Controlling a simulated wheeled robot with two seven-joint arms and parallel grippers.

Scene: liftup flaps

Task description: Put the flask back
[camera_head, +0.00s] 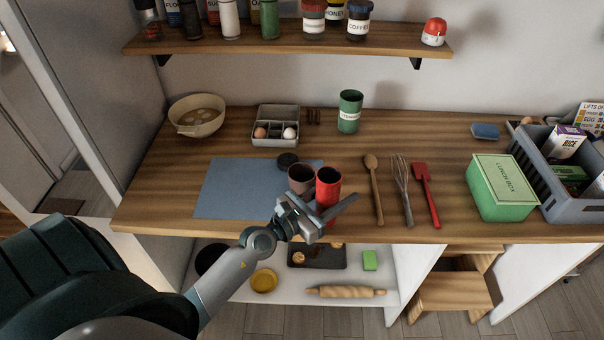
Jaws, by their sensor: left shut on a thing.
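A red cylindrical flask (328,184) is at the front edge of the wooden counter, upright or nearly so. My left gripper (322,212) is shut on its lower part, with the fingers partly covering it. I cannot tell whether its base touches the counter. A dark cup (301,177) with a brown inside is just left of the flask, and its lower part is hidden by my gripper. A round black lid (288,161) lies behind the cup on the blue-grey mat (236,190). My right gripper is not in view.
A wooden spoon (375,190), whisk (403,190) and red spatula (427,190) lie right of the flask. A green canister (350,110), egg box (275,138) and bowl (196,116) stand behind. A green lunch box (500,188) and grey crate (575,208) are right. A wall shelf (280,47) holds jars.

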